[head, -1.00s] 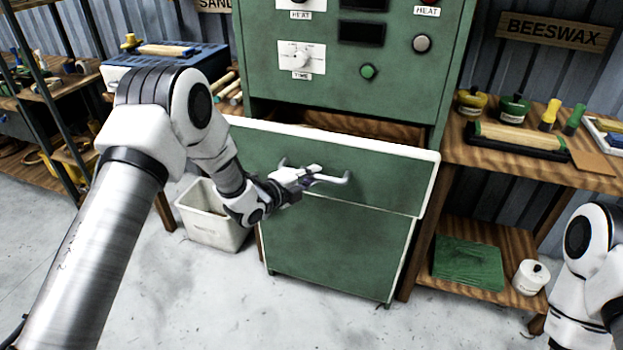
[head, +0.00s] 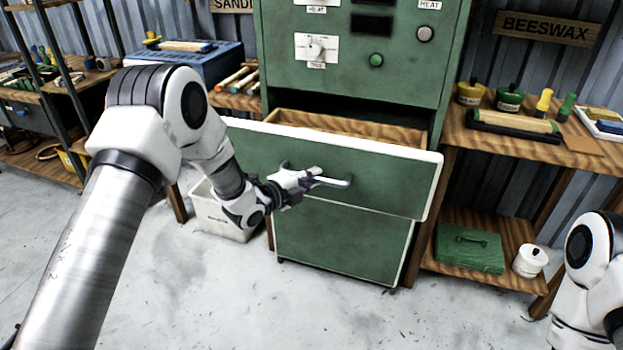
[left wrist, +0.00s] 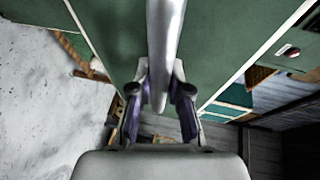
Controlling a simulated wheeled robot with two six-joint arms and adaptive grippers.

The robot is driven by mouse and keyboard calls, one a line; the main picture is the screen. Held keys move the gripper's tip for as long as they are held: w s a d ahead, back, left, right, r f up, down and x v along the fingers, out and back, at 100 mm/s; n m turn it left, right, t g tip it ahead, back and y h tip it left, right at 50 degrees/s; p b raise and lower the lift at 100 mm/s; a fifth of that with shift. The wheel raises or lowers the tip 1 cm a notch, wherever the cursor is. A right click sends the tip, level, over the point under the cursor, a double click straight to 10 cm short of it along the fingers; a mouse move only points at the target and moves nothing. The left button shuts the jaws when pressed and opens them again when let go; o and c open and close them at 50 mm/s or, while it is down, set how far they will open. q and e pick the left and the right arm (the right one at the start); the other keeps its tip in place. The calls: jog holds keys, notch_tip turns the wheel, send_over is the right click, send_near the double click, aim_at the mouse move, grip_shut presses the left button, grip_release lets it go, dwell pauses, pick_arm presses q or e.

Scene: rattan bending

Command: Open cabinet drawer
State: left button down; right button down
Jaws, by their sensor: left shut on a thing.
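The green cabinet (head: 350,235) stands ahead with its white-edged drawer (head: 385,180) pulled out, and the wooden inside of the drawer shows above its front. The grey bar handle (head: 335,182) is on the drawer front. My left gripper (head: 312,178) is shut on the handle. In the left wrist view the handle (left wrist: 165,50) runs between the two fingers of the left gripper (left wrist: 160,95). Part of my right arm shows at the right edge of the head view; its gripper is out of view.
A wooden shelf (head: 545,150) at the right holds jars, brushes, a green box (head: 468,250) and a white pot (head: 530,261). A white bin (head: 215,215) stands left of the cabinet. A blue box (head: 195,62) is behind. The floor in front is clear.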

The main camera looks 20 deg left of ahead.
pick_arm(q)
jog(key=c, duration=1.1)
grip_release()
jog(key=shift+s+a, duration=0.1)
jog(key=v, duration=1.1)
jog(key=shift+s, duration=0.35)
jog(key=shift+a, duration=0.2)
